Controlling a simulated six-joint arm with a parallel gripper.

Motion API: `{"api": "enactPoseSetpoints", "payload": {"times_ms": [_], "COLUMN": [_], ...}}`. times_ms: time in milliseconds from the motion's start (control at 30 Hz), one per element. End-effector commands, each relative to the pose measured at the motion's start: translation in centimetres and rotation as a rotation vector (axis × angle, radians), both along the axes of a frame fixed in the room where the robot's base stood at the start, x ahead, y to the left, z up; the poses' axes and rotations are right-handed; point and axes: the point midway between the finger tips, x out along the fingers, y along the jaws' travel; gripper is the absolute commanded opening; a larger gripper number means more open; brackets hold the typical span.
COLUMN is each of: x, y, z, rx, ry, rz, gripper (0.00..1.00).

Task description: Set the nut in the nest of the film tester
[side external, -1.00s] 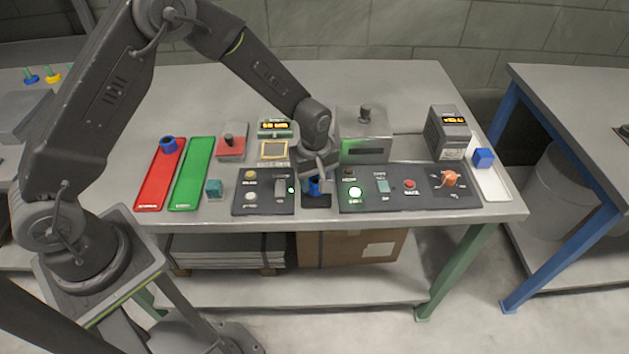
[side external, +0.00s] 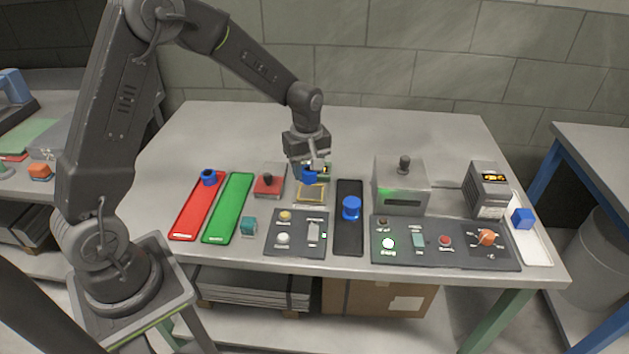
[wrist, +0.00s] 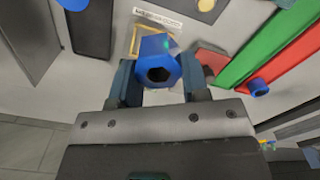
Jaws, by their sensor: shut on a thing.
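My gripper (side external: 309,166) is shut on the blue nut (side external: 309,177) and holds it above the film tester. In the wrist view the nut (wrist: 158,62) is a blue hexagonal piece with a dark hole, between my two fingers (wrist: 160,85). The film tester's yellow-framed nest (side external: 312,193) lies just below and in front of the nut in the side view. In the wrist view the yellow frame (wrist: 135,42) is partly hidden behind the nut. My gripper hides part of the tester's display (side external: 322,169).
A dark strip (side external: 349,240) right of the nest bears a blue flanged piece (side external: 351,209). Red (side external: 186,222) and green (side external: 228,210) trays lie farther left. A grey machine (side external: 400,186) stands right.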

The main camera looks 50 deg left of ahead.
Motion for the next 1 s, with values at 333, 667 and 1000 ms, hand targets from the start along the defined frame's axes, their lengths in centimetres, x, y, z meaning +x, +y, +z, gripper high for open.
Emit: {"api": "enactPoseSetpoints", "payload": {"times_ms": [333, 667, 1000], "x": [3.9, 3.9, 3.9], "y": [4.7, 4.6, 4.6], "z": [-2.3, -4.9, -7.6], "rx": [-0.001, -0.002, -0.001], "ry": [0.001, 0.002, 0.001], "rz": [0.262, 0.263, 0.261], "gripper": [0.13, 0.13, 0.13]}}
